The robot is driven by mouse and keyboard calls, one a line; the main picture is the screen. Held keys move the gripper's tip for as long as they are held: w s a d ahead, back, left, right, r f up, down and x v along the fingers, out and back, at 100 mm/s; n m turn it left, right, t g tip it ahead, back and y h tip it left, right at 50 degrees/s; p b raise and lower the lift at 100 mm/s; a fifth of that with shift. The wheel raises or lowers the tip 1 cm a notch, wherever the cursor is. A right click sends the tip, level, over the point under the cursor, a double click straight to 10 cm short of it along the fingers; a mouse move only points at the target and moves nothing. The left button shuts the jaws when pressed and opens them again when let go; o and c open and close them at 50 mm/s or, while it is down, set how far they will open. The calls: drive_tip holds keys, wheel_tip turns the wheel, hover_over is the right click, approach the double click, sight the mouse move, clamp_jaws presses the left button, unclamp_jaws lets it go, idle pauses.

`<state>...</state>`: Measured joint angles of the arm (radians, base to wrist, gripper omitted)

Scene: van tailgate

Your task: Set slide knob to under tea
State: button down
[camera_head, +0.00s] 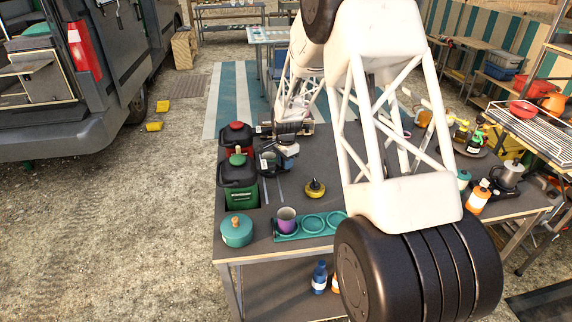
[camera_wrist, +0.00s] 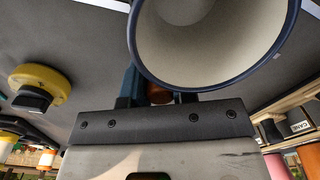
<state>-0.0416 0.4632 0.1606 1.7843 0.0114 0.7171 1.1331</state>
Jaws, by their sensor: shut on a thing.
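My gripper (camera_head: 281,157) is low over the back left part of the dark table, beside the red and green canisters. In the wrist view its blue fingers (camera_wrist: 160,93) are shut on a small brown rounded knob (camera_wrist: 160,94), which I take to be the slide knob. Only a little of it shows between the fingers. A pale cup with a dark blue rim (camera_wrist: 215,40) fills the top of the wrist view and hides the fingertips. A label reading "CANE" (camera_wrist: 300,127) sits on a wooden edge at the right. I cannot make out a tea label.
A red canister (camera_head: 235,135) and a green canister (camera_head: 238,185) stand left of my gripper. A yellow round thing with a black top (camera_head: 315,188) lies in front. A teal pot (camera_head: 237,230) and a purple cup (camera_head: 286,220) on a green tray (camera_head: 313,224) stand nearer.

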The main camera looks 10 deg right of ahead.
drive_tip(key=w, duration=0.6)
drive_tip(key=shift+w, duration=0.15)
drive_tip(key=c, duration=0.9)
unclamp_jaws()
drive_tip(key=shift+r, duration=0.1)
drive_tip(key=shift+r, duration=3.8)
